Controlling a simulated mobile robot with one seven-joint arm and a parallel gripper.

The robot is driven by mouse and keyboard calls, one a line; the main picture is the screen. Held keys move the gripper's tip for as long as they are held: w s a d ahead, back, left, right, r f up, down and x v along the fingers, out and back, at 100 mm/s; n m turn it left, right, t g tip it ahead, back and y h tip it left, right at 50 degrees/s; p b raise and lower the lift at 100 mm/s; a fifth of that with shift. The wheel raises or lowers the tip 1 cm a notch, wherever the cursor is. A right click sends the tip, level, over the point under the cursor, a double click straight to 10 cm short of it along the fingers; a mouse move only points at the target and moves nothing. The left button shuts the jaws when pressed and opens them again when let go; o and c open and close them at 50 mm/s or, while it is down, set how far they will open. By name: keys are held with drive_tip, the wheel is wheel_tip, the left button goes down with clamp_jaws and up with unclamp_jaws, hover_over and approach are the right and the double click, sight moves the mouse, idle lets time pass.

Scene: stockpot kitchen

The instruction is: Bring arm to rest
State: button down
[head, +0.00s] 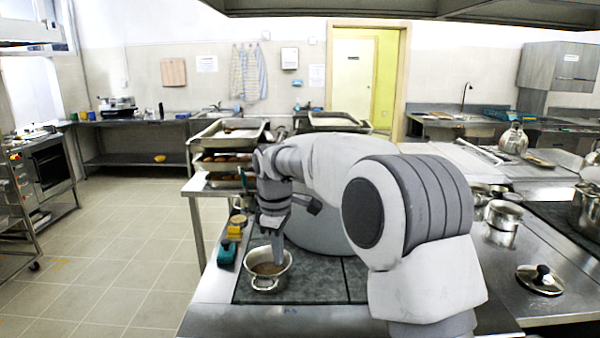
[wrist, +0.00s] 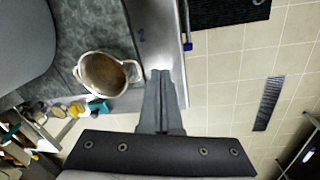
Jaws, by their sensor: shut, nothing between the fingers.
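My arm reaches out over the dark cooktop (head: 330,283) and bends down at its far end. My gripper (head: 279,262) points downward, and in the wrist view its fingers (wrist: 161,75) are together with nothing between them. A small metal pot (head: 284,281) with brown contents stands on the cooktop's left part. In the head view the fingertips overlap the pot's right rim. In the wrist view the pot (wrist: 132,87) shows left of the fingers, apart from them in the picture. Whether they touch cannot be told.
A large grey stockpot (head: 330,243) stands behind my arm, partly hidden. Teal (head: 227,252) and yellow (head: 236,230) items lie at the counter's left edge. A glass lid (head: 540,281) and pots (head: 502,214) are on the right. Floor (head: 100,260) is clear at left.

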drive_tip(key=s+d+r+m+t, duration=0.1)
drive_tip(key=s+d+r+m, duration=0.4)
drive_tip(key=s, duration=0.3)
drive_tip(key=s+d+r+m+t, duration=0.1)
drive_tip(key=s+d+r+m, duration=0.1)
drive_tip(key=s+d+r, duration=0.4)
drive_tip(key=s+d+f+m+t, duration=0.1)
drive_tip(key=s+d+f+m, duration=0.1)
drive_tip(key=s, duration=0.7)
drive_tip(key=s+d+f+m+t, duration=0.1)
drive_tip(key=s+d+f+m, duration=0.2)
drive_tip(key=s, duration=0.6)
drive_tip(key=d+m, duration=0.2)
drive_tip(key=shift+d+m, duration=0.3)
drive_tip(key=shift+d, duration=0.05)
